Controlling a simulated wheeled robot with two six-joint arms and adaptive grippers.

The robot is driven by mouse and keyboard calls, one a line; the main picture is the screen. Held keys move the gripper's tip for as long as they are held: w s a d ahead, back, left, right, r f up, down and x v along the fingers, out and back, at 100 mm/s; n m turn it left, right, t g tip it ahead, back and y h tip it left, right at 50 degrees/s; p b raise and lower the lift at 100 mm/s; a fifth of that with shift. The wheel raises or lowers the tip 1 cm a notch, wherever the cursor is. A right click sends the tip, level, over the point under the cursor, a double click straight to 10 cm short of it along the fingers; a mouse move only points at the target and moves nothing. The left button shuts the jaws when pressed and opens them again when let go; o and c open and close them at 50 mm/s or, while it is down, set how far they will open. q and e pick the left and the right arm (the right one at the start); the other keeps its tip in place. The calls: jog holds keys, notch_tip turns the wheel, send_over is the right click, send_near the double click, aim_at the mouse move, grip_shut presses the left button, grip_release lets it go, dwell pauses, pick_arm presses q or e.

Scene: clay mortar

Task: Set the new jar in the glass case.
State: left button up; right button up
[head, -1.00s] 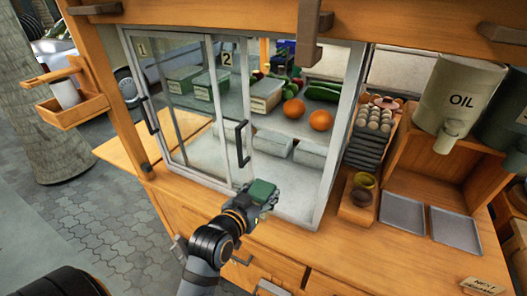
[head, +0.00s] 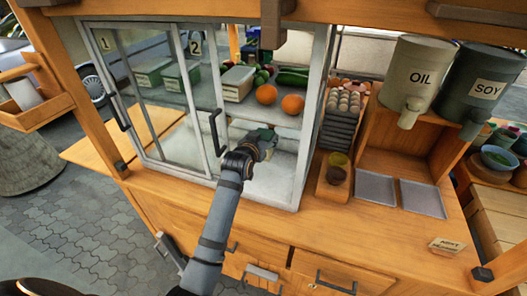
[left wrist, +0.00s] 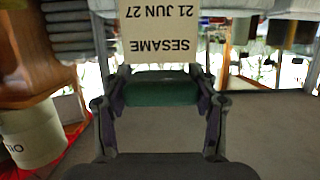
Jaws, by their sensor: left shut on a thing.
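My left gripper (head: 266,146) is shut on a jar with a green lid (head: 262,133). In the left wrist view, the gripper (left wrist: 160,100) grips the green part, beside a pale label (left wrist: 160,35) that reads SESAME, 21 JUN 27, upside down. The glass case (head: 309,130) has a pale frame and two glass doors, 1 and 2, both at the left. Its right part is open, and my left forearm reaches to this opening. The gripper is at the opening, over the lower shelf (head: 272,186). The jar's base is hidden. My right gripper is not in view.
Door 2's handle (head: 216,133) is close to my left arm. Egg trays (head: 342,125) and a small wooden box (head: 333,188) stand right of the case. The lower shelf's front right is clear.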

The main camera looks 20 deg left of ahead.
pick_arm(q)
jog(key=shift+s+f, duration=0.15)
jog(key=shift+f, duration=0.6)
jog(key=shift+s+f, duration=0.15)
jog(key=shift+f, duration=0.6)
notch_tip(320, 180, down, 3)
jog(key=shift+r+p, duration=0.1)
jog(key=shift+p, duration=0.2)
jog(key=shift+w+f, duration=0.2)
jog(key=shift+f, duration=0.3)
jog(key=shift+f, duration=0.1)
jog(key=o, duration=1.4)
jog(key=v, duration=1.2)
